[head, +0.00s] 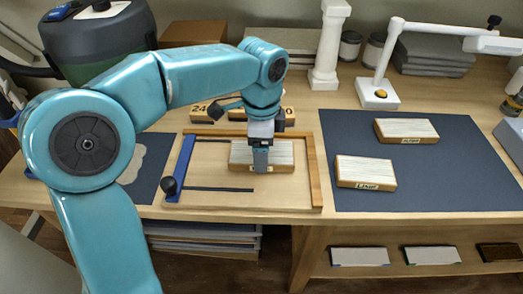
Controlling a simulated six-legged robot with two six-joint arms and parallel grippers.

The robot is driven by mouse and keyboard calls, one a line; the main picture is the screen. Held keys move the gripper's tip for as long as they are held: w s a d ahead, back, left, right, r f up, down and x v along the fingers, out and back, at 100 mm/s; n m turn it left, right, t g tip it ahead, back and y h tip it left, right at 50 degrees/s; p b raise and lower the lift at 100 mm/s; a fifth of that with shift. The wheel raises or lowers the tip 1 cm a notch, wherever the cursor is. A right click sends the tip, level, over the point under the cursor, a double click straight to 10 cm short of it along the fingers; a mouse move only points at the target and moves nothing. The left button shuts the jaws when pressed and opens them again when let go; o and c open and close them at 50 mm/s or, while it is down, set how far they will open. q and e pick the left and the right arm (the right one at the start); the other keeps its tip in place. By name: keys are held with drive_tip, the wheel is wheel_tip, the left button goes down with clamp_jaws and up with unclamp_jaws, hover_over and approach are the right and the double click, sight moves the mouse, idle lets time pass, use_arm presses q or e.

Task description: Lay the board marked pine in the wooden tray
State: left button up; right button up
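A pale wooden board (281,156) lies within the wooden tray (317,178). Whether it rests on the tray floor or is held just above it I cannot tell. Its front tag is partly covered by my gripper, so the word is unreadable. My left gripper (261,160) points straight down at the middle of this board, with a finger in front of its front face. The far finger is hidden, so its grip is unclear. Two other tagged boards, a near one (366,170) and a far one (406,129), lie on the dark mat; neither tag clearly reads pine. My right gripper is not in view.
The dark mat (420,185) has free room right of the tray. A blue bar (181,168) with a black knob edges the tray's left. A white lamp (378,94) and a white column (328,50) stand behind. Several boards sit on the shelf below.

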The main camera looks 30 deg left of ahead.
use_arm(q)
drive_tip(key=shift+f, duration=0.2)
drive_tip(key=o, duration=0.7)
drive_tip(key=shift+f, duration=0.1)
drive_tip(key=o, duration=0.3)
drive_tip(key=shift+o, duration=0.2)
wheel_tip(320, 180, up, 12)
drive_tip(key=p, duration=0.3)
drive_tip(key=shift+r+p, duration=0.2)
drive_tip(key=shift+p, duration=0.1)
drive_tip(key=shift+s, duration=0.15)
